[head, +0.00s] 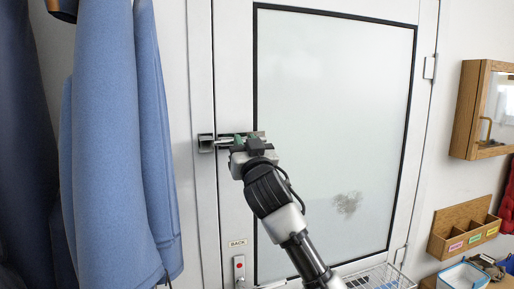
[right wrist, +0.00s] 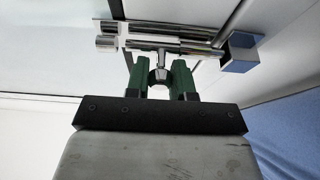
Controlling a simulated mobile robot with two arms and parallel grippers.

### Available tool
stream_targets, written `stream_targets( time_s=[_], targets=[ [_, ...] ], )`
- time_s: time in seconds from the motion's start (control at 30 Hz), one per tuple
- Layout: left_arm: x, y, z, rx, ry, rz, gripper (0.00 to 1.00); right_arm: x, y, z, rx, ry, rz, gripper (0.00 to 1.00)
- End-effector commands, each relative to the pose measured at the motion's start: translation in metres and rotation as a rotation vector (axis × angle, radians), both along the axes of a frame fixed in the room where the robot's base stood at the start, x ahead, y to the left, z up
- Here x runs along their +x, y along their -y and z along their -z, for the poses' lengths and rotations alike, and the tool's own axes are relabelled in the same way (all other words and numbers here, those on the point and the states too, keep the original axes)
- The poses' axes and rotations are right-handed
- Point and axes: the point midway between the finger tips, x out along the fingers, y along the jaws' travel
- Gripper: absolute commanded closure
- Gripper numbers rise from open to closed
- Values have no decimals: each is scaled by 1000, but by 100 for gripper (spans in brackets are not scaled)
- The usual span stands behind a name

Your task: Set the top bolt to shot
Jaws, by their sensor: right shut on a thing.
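The top bolt is a shiny metal bar (head: 225,141) on the left edge of a white door, at mid height. My right gripper (head: 246,139) is at the bolt, with its green fingertips against it. In the right wrist view the fingers (right wrist: 161,80) are shut around the bolt's round knob (right wrist: 159,76). The bar (right wrist: 170,47) runs sideways there, and its right end reaches the square metal keep (right wrist: 238,53). The keep (head: 206,143) sits on the frame in the head view. How deep the bar's end goes into it is hard to tell. My left gripper is not in view.
Blue coats (head: 115,150) hang close on the left. The door has a large frosted pane (head: 335,110). A lock with a red dot (head: 239,268) is below, under a "BACK" label. A wire basket (head: 385,278), wooden cabinet (head: 468,110) and wooden organizer (head: 455,230) stand at right.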

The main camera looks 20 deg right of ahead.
Motion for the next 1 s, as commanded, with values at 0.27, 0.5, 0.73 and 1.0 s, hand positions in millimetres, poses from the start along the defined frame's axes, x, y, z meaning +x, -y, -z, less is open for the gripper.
stream_targets(
  time_s=[0.27, 0.5, 0.73, 1.0],
  targets=[
    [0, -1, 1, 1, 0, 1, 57, 0, -5, 0, -2, -2, -4, 100],
    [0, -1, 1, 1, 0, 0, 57, 0, -4, 0, -1, -1, -2, 52],
    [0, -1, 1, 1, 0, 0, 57, -1, -3, 1, -1, -1, -1, 52],
    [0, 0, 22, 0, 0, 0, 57, -28, -3, 17, -1, 1, -3, 52]
  ],
)
